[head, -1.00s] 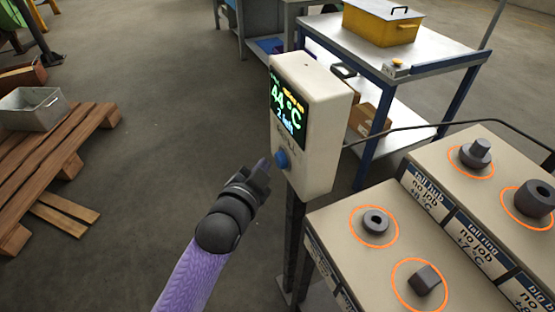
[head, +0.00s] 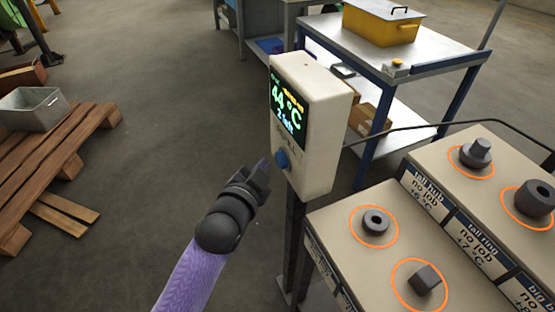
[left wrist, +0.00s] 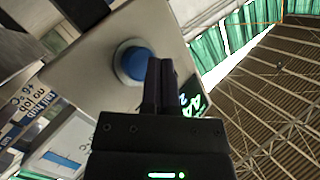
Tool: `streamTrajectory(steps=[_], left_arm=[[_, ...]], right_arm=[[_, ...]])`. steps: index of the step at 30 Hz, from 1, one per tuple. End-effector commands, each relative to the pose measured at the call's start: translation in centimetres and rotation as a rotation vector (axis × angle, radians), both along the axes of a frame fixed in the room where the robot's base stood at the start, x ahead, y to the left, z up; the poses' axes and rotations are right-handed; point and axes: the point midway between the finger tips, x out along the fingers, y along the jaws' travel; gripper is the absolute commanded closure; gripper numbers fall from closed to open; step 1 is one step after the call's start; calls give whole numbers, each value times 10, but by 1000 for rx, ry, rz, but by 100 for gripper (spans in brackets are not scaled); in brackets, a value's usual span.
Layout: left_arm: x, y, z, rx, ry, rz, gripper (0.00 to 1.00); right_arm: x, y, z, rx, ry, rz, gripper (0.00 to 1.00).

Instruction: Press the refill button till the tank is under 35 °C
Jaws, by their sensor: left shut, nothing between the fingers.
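A white control box (head: 317,130) stands on a dark post. Its screen (head: 289,106) reads 44 °C, with "2 left" below. The round blue button (head: 282,159) is on the same face, under the screen. It also shows in the left wrist view as a blue dome (left wrist: 133,63) in a pale ring. My left gripper (head: 264,165) is shut and empty, its tips just left of the button in the head view. In the left wrist view its fingers (left wrist: 160,68) overlap the button's right edge; I cannot tell whether they touch it. My right gripper is not in view.
A stepped beige stand (head: 340,235) with dark metal parts in orange rings is at the right. A metal cart (head: 420,68) with a yellow box (head: 382,22) is behind the control box. A wooden pallet (head: 75,140) with a grey bin (head: 32,108) lies left. Floor between is clear.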

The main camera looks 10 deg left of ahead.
Motion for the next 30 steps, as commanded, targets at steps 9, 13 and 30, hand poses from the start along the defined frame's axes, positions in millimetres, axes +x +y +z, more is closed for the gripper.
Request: streamTrajectory(steps=[9, 13, 30], left_arm=[[4, -7, 1, -1, -1, 0, 100], [5, -7, 0, 0, 0, 0, 100], [7, -11, 0, 0, 0, 0, 100]], right_arm=[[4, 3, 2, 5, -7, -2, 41], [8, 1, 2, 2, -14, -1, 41], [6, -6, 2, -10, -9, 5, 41]])
